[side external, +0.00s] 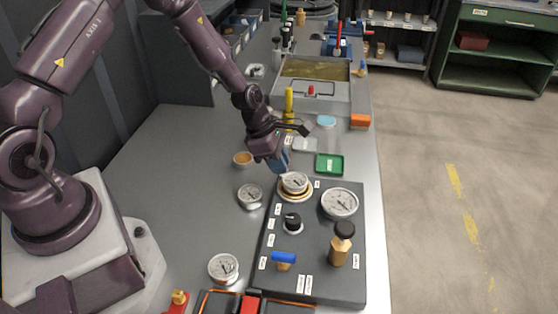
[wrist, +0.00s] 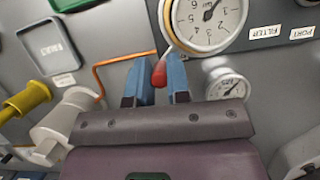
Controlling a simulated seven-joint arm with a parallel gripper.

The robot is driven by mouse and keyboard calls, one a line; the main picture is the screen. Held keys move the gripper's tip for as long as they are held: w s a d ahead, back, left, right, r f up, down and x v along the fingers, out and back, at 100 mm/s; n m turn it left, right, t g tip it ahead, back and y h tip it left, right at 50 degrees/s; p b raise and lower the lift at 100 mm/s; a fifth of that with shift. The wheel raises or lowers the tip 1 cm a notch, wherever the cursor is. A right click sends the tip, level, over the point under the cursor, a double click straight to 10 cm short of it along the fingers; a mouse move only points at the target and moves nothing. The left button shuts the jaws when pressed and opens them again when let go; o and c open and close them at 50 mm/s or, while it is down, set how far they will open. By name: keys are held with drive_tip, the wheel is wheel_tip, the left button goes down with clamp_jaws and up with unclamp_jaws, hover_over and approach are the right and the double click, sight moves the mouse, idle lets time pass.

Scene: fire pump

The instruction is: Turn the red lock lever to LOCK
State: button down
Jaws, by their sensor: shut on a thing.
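The red lock lever (wrist: 159,73) shows in the wrist view as a red-tipped handle on a thin metal stem. It comes off the rim of a large white gauge with a brass-coloured ring (wrist: 203,50). My gripper (wrist: 156,68) has its blue fingers on either side of the red tip and is shut on it. In the side external view, my gripper (side external: 279,160) is at the far edge of the dark panel (side external: 315,268), beside the ringed gauge (side external: 294,183). The lever is hidden there, and the LOCK marking cannot be made out.
The panel also carries another gauge (side external: 340,203), a black knob (side external: 292,222), a blue-handled valve (side external: 283,259) and a brass fitting with a black cap (side external: 342,245). A loose gauge (side external: 250,196) and a green tray (side external: 329,165) lie nearby on the bench.

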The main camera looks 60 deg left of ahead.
sight(309, 177)
drive_tip(key=shift+w, duration=0.15)
drive_tip(key=m, duration=0.1)
drive_tip(key=w+m, duration=0.1)
drive_tip(key=shift+w+d+m+g+h, duration=0.2)
drive_tip(key=shift+m+g+h, duration=0.1)
drive_tip(key=shift+m+g, duration=0.1)
drive_tip(key=m, duration=0.1)
drive_tip(key=w+m+g, duration=0.1)
drive_tip(key=shift+w+d+m, duration=0.2)
drive_tip(key=shift+d+m, duration=0.05)
drive_tip(key=shift+m, duration=0.15)
drive_tip(key=m, duration=0.1)
drive_tip(key=w+d+m+g, duration=0.1)
drive_tip(key=m, duration=0.1)
drive_tip(key=shift+w+d+h, duration=0.15)
drive_tip(key=shift+w+h, duration=0.1)
drive_tip(key=shift+h, duration=0.05)
drive_tip(key=shift+w+d+m+g, duration=0.25)
drive_tip(key=shift+d+m+g, duration=0.15)
drive_tip(key=shift+m, duration=0.45)
drive_tip(key=shift+w+d+m+g, duration=0.25)
drive_tip(key=shift+m+g, duration=0.15)
drive_tip(key=shift+m, duration=0.45)
drive_tip(key=shift+r, duration=0.1)
drive_tip(key=c, duration=1.4)
unclamp_jaws()
drive_tip(key=shift+o, duration=0.2)
